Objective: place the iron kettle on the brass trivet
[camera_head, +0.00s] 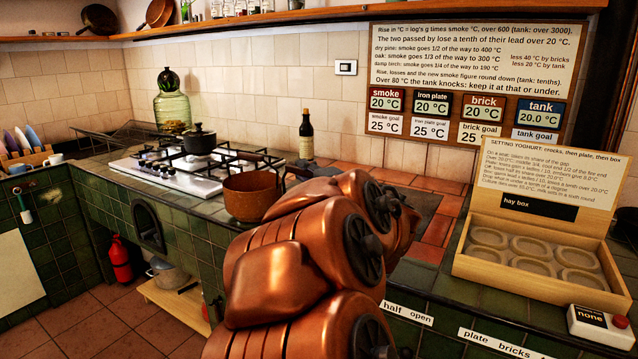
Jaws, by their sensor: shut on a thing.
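I cannot make out an iron kettle or a brass trivet for certain in the head view. A black lidded pot (200,141) stands upright on the back of the white gas hob (130,163); I see no clear spout on it. My copper-coloured arm fills the lower middle of the view and reaches over the counter. My gripper is hidden beyond the arm's far links, so neither its fingers nor anything in them shows. The arm also covers part of the dark plate (425,203) set among the red tiles.
A copper pan (250,197) stands at the hob's front right, close to my arm. A dark bottle (306,134) and a green glass jar (172,108) stand at the back. A wooden hay box (484,271) and a button box (597,326) are at the right. Red tiles (442,228) beside the plate look clear.

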